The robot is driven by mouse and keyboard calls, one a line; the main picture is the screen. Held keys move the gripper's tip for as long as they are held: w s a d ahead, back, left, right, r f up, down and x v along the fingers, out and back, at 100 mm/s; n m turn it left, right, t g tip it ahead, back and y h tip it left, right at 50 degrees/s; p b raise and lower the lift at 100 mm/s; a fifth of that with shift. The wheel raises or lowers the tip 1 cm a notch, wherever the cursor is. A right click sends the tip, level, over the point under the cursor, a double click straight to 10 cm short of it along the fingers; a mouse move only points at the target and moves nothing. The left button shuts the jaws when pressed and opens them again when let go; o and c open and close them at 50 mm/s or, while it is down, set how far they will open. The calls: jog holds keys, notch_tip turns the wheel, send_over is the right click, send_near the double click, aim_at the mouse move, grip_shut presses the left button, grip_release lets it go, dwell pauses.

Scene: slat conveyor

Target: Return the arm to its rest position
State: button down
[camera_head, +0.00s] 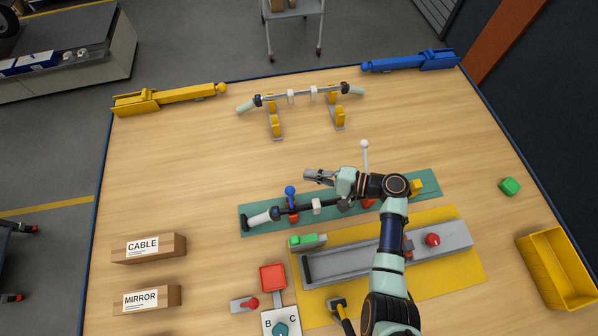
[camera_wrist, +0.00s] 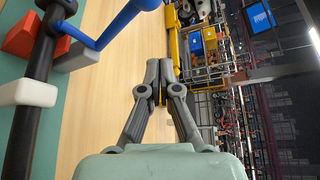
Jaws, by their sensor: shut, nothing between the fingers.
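My arm reaches in from the bottom right of the head view, and my gripper (camera_head: 310,175) hangs over the table to the left of the wrist. It is shut and empty. In the wrist view my gripper (camera_wrist: 160,70) shows its two fingers together with nothing between them. Just below my gripper in the head view, a dark bar with a white end (camera_head: 262,218) lies along the green mat (camera_head: 425,183). A blue-knobbed lever (camera_head: 290,191) stands beside the bar. My arm hides part of the bar and mat.
A grey channel fixture (camera_head: 340,266) on a yellow mat (camera_head: 465,275) lies under my forearm. A white-knobbed rod (camera_head: 364,145) stands close behind the wrist. CABLE (camera_head: 150,247) and MIRROR (camera_head: 145,299) boxes are at left, a yellow bin (camera_head: 540,270) at right. The table's middle left is clear.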

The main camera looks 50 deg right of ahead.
jog(key=v, duration=0.5)
jog(key=shift+s+f, duration=0.25)
jog(key=shift+s, duration=0.25)
